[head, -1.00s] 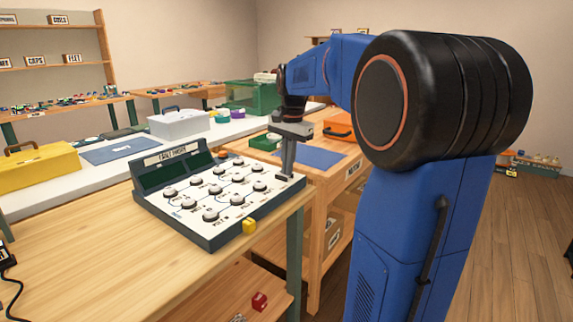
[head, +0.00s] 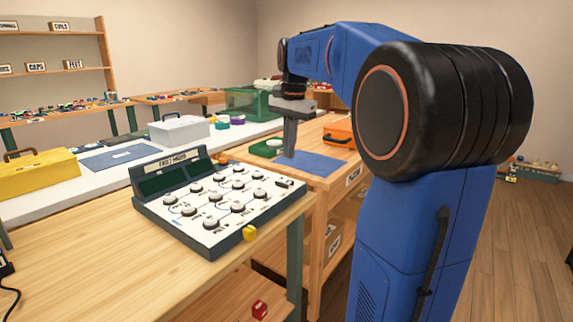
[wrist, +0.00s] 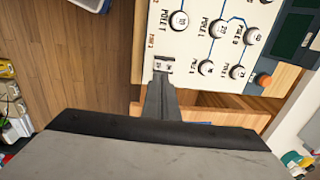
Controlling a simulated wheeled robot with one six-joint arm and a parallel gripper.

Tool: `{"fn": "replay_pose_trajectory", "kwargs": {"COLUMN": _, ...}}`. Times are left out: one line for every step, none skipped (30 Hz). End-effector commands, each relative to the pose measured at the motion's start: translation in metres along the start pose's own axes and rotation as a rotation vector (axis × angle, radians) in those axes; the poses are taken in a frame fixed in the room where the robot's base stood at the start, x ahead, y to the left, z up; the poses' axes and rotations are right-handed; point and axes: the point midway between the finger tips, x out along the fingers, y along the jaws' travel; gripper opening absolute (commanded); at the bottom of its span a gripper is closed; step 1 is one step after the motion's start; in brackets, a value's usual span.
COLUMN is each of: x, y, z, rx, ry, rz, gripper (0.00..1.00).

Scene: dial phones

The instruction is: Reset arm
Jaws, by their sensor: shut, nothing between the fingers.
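My gripper (head: 290,150) is shut with nothing between its fingers. In the head view it hangs pointing down, beyond the far right corner of the dial panel and raised above it. The dial panel (head: 240,231) is a dark-framed box with a white face, several round dials and a dark upright display with a label; it sits on the wooden table. In the wrist view the closed fingers (wrist: 161,85) appear just below a small switch (wrist: 163,65) at the edge of the white panel face (wrist: 190,50). Touch with the switch cannot be seen there.
Behind are a second wooden bench with a blue mat (head: 318,163), a grey toolbox (head: 180,128), a yellow toolbox (head: 38,175) and a green crate (head: 250,101).

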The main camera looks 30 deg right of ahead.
Motion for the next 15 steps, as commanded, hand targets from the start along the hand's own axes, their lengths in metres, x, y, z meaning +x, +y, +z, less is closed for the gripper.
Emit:
{"fn": "replay_pose_trajectory", "kwargs": {"x": -0.011, "y": 0.0, "z": 0.0, "rx": 0.0, "ry": 0.002, "rz": -0.001, "gripper": 0.0}}
{"fn": "replay_pose_trajectory", "kwargs": {"x": -0.017, "y": 0.0, "z": -0.001, "rx": 0.0, "ry": 0.002, "rz": -0.002, "gripper": 0.0}}
{"fn": "replay_pose_trajectory", "kwargs": {"x": -0.024, "y": 0.001, "z": -0.001, "rx": 0.0, "ry": 0.002, "rz": -0.001, "gripper": 0.0}}
{"fn": "replay_pose_trajectory", "kwargs": {"x": -0.029, "y": 0.001, "z": -0.001, "rx": 0.0, "ry": 0.002, "rz": -0.002, "gripper": 0.0}}
{"fn": "replay_pose_trajectory", "kwargs": {"x": -0.033, "y": 0.001, "z": -0.001, "rx": 0.0, "ry": 0.002, "rz": -0.002, "gripper": 0.0}}
{"fn": "replay_pose_trajectory", "kwargs": {"x": -0.039, "y": 0.002, "z": -0.001, "rx": 0.0, "ry": 0.002, "rz": -0.001, "gripper": 0.0}}
{"fn": "replay_pose_trajectory", "kwargs": {"x": -0.043, "y": 0.002, "z": -0.001, "rx": 0.001, "ry": 0.002, "rz": -0.001, "gripper": 0.0}}
{"fn": "replay_pose_trajectory", "kwargs": {"x": -0.046, "y": 0.002, "z": -0.001, "rx": 0.0, "ry": 0.002, "rz": -0.001, "gripper": 0.0}}
{"fn": "replay_pose_trajectory", "kwargs": {"x": -0.05, "y": 0.002, "z": -0.001, "rx": 0.001, "ry": 0.002, "rz": -0.001, "gripper": 0.0}}
{"fn": "replay_pose_trajectory", "kwargs": {"x": -0.053, "y": 0.002, "z": -0.001, "rx": 0.001, "ry": 0.002, "rz": 0.0, "gripper": 0.0}}
{"fn": "replay_pose_trajectory", "kwargs": {"x": -0.055, "y": 0.002, "z": -0.001, "rx": 0.001, "ry": 0.002, "rz": -0.001, "gripper": 0.0}}
{"fn": "replay_pose_trajectory", "kwargs": {"x": -0.057, "y": 0.002, "z": -0.001, "rx": 0.001, "ry": 0.002, "rz": -0.001, "gripper": 0.0}}
{"fn": "replay_pose_trajectory", "kwargs": {"x": -0.058, "y": 0.003, "z": -0.001, "rx": 0.001, "ry": 0.002, "rz": -0.001, "gripper": 0.0}}
{"fn": "replay_pose_trajectory", "kwargs": {"x": -0.059, "y": 0.003, "z": -0.001, "rx": 0.001, "ry": 0.002, "rz": 0.0, "gripper": 0.0}}
{"fn": "replay_pose_trajectory", "kwargs": {"x": -0.06, "y": 0.003, "z": -0.001, "rx": 0.001, "ry": 0.002, "rz": 0.0, "gripper": 0.0}}
